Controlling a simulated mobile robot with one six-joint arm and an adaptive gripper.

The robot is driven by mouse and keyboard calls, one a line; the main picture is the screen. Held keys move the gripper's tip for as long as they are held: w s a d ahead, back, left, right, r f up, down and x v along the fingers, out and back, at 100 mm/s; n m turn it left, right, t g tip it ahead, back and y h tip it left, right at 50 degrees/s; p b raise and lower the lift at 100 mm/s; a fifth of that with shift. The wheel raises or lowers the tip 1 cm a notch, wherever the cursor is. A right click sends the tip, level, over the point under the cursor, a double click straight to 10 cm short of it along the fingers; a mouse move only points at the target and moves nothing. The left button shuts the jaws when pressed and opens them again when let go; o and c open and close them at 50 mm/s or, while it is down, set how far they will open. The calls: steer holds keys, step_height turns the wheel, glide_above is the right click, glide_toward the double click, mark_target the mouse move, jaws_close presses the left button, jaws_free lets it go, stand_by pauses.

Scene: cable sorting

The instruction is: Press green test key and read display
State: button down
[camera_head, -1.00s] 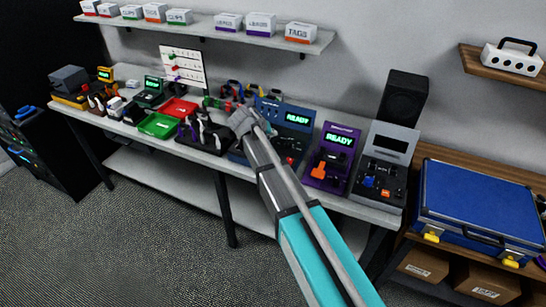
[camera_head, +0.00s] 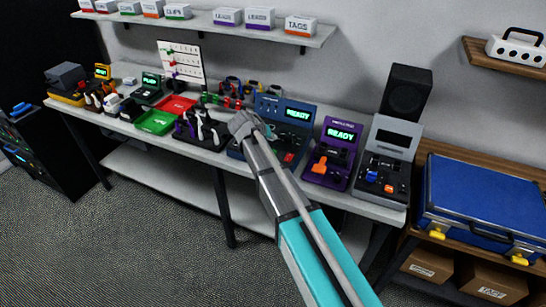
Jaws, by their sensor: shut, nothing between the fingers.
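A blue tester (camera_head: 270,104) stands on the bench with a lit display (camera_head: 298,114) that reads READY. A red key (camera_head: 289,157) shows low on its front. I cannot make out a green key on it; my gripper and arm cover part of its front. My gripper (camera_head: 241,121) is shut and empty, in front of the tester's left side. I cannot tell whether it touches the tester. A purple tester (camera_head: 326,152) to the right also reads READY (camera_head: 341,134) and has an orange lever (camera_head: 319,165).
A grey unit (camera_head: 394,135) with blue and red controls stands at the bench's right end. Left of my gripper are a black cable holder (camera_head: 203,135), a green tray (camera_head: 157,122) and a red tray (camera_head: 178,106). A blue case (camera_head: 482,200) lies on the right table.

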mark_target(275, 150)
steer(key=shift+f+b, duration=1.8)
steer(key=shift+f, duration=0.35)
steer(key=shift+f+b, duration=0.8)
stand_by(0.9)
steer(key=shift+r, duration=0.2)
steer(key=shift+r+p, duration=0.65)
steer(key=shift+p, duration=0.2)
step_height(275, 150, up, 5)
steer(key=p, duration=0.5)
stand_by(0.3)
stand_by(0.8)
